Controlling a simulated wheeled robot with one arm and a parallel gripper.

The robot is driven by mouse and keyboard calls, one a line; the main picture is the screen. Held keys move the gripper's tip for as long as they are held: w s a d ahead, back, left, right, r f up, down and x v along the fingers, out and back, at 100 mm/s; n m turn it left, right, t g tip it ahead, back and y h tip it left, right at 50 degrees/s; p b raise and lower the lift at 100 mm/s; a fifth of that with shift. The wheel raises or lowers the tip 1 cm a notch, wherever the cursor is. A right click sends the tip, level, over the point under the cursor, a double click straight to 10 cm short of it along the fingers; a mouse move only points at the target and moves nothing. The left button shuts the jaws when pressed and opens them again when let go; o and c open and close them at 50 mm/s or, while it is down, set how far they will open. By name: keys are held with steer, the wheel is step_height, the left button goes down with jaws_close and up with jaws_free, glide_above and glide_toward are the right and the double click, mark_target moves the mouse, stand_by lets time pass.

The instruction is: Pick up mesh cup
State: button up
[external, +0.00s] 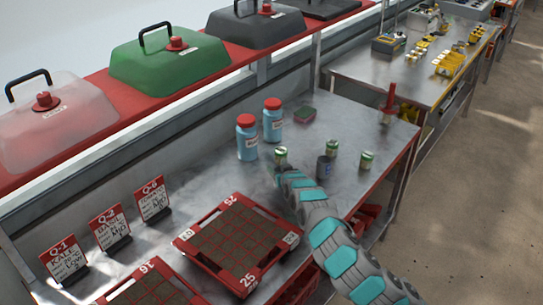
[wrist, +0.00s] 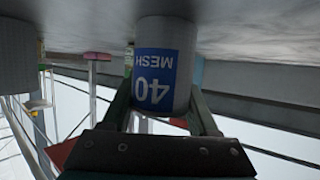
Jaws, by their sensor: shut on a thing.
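The mesh cup (wrist: 160,65) is a grey cylinder with a blue "40 MESH" label. It appears upside down in the wrist view, with the grey bench surface along the top of the picture. My gripper (wrist: 162,100) is shut on its sides, with one finger on each side. Its base is at or very near the bench; I cannot tell whether it touches. In the external view my gripper (external: 281,170) is at the end of my arm, by a small cup (external: 280,154). The fingers are too small to make out there.
A plain grey cup (wrist: 15,55) stands beside the held one; a dark cup (external: 325,167) shows right of my gripper. Small cups (external: 332,147) (external: 367,160) stand nearby. Blue red-capped bottles (external: 247,140) (external: 272,122) stand behind left. A red-framed seed tray (external: 181,243) lies in front.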

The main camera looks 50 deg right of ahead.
steer(key=c, duration=0.7)
steer(key=shift+r, duration=0.1)
